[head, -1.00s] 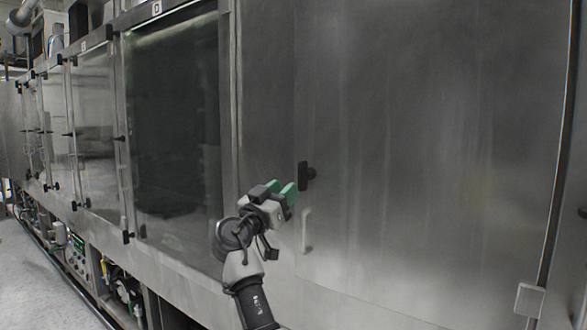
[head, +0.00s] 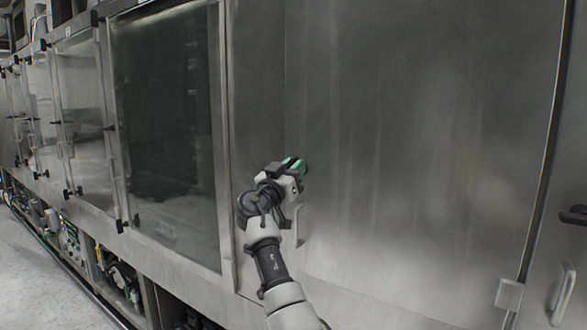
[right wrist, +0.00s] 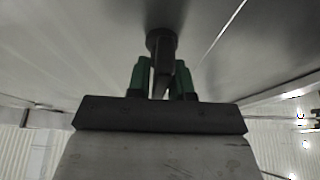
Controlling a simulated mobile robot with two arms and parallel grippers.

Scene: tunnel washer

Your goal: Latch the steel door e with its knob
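The steel door e (head: 420,150) is the large plain panel filling the right of the head view; it looks flush with its frame. Its black knob (right wrist: 161,52) shows at the top middle of the right wrist view, with its grip reaching down between my green fingertips. My right gripper (head: 294,166) is at the knob, at the door's left edge, and mostly hides it in the head view. In the right wrist view the fingers of my right gripper (right wrist: 163,78) stand apart on either side of the grip, with narrow gaps. My left gripper is not in view.
A pale bar handle (head: 298,224) is on the door just below my gripper. A glass door (head: 165,130) stands to the left, with more doors beyond. Another handle (head: 562,295) and a black knob (head: 574,215) are at the far right. Floor (head: 40,275) is free at lower left.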

